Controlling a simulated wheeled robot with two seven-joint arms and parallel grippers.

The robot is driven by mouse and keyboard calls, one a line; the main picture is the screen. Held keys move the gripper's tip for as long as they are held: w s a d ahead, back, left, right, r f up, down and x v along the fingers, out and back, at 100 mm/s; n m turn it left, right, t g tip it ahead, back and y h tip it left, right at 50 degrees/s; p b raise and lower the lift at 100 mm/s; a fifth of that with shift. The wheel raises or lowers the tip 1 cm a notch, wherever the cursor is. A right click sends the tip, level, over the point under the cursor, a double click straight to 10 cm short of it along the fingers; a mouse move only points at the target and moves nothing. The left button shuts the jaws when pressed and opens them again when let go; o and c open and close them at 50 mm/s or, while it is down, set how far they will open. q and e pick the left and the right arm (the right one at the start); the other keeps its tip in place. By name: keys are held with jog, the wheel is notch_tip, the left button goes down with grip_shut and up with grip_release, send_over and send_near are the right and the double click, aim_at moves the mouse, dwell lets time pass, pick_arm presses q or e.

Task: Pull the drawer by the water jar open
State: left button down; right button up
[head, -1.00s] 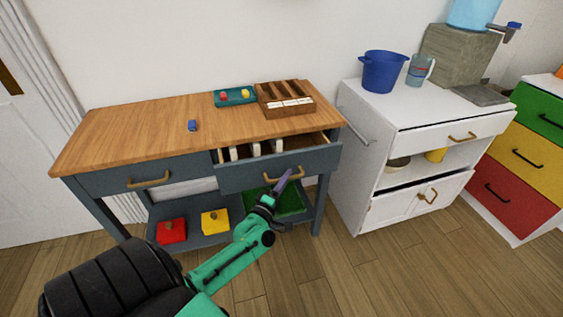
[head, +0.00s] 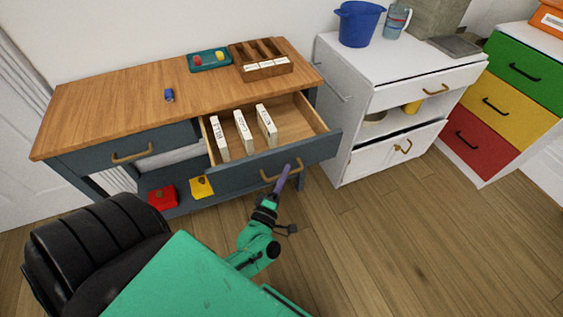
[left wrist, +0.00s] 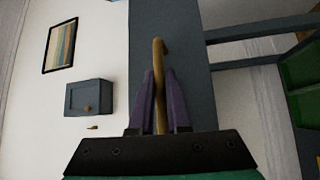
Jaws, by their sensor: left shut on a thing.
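The right drawer (head: 240,178) of the blue-grey table stands open, with several upright white labelled cartons (head: 243,132) inside. My left gripper (head: 284,174) is shut on this drawer's brass handle (head: 295,165). In the left wrist view, its purple fingers (left wrist: 159,95) stand on both sides of the handle bar (left wrist: 158,60). The left drawer (head: 110,158) of the table is shut. A clear jug (head: 396,21) stands on the white cabinet; no water jar with a tap shows now. My right gripper is not in view.
The wooden tabletop (head: 115,92) holds a small blue object (head: 169,95), a teal tray (head: 222,56) and a wooden box (head: 277,70). The white cabinet (head: 345,130) and a coloured drawer unit (head: 505,100) stand to the right. The floor in front is clear.

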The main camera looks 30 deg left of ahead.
pick_arm(q)
jog(key=shift+s+d, duration=0.15)
jog(key=c, duration=0.9)
grip_release()
jog(key=b+v, duration=0.1)
jog(key=v, duration=1.3)
jog(key=shift+s, duration=0.25)
